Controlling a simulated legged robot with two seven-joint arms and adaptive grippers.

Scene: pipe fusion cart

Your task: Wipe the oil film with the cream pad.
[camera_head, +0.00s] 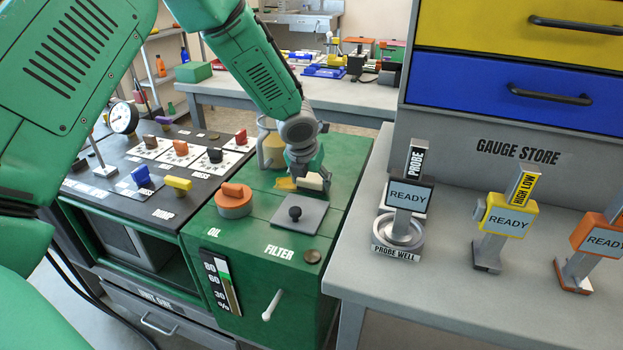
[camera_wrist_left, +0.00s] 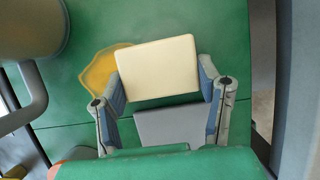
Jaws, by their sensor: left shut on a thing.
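The cream pad (camera_head: 315,182) is held by my left gripper (camera_head: 306,178) over the green cabinet top. In the left wrist view the pad (camera_wrist_left: 158,68) sits between the two blue-lined fingers (camera_wrist_left: 160,84), which close on its sides. The oil film (camera_head: 284,184) is a yellow patch on the green top. In the left wrist view the film (camera_wrist_left: 97,74) shows beside the pad's left edge, and the pad may hide part of it. I cannot tell whether the pad touches the surface. My right gripper is not in view.
An orange OIL cap (camera_head: 234,204) is to the left, and a yellowish container (camera_head: 269,148) stands behind. The gauge bench with a PROBE stand (camera_head: 408,205) is at right.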

